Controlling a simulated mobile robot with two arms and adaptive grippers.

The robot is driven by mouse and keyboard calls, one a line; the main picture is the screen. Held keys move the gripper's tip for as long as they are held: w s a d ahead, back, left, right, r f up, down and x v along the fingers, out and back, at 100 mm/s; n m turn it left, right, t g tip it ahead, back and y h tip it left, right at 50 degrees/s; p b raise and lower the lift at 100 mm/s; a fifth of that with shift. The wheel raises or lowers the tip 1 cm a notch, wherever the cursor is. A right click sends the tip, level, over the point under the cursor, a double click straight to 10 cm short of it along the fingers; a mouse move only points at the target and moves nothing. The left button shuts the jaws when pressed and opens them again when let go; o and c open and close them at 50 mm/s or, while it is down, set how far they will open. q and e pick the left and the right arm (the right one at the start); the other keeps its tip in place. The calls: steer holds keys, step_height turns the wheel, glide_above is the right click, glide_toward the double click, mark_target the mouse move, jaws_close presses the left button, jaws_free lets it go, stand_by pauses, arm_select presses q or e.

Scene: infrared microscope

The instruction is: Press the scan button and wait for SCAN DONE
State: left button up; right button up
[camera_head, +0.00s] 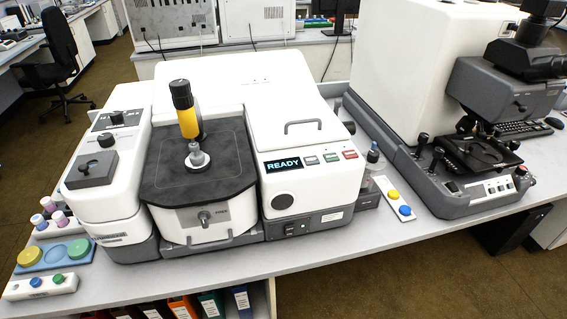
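The infrared instrument stands on the bench, and its small display (283,165) reads READY in light letters on dark. To the right of the display is a row of small labelled buttons: a greyish one (312,160), a greenish one (331,157) and a red one (349,154). Their labels are too small to read, so I cannot tell which is the scan button. On the instrument's dark plate (170,165), a yellow and black column (186,110) stands over a small grey post (197,158). Neither of my grippers is in view.
A microscope (480,150) stands at the right. A white strip with yellow and blue knobs (398,201) lies between. At the left front are a blue tray (55,256), capped vials (48,206) and another knobbed strip (20,290). A strip of bench in front is clear.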

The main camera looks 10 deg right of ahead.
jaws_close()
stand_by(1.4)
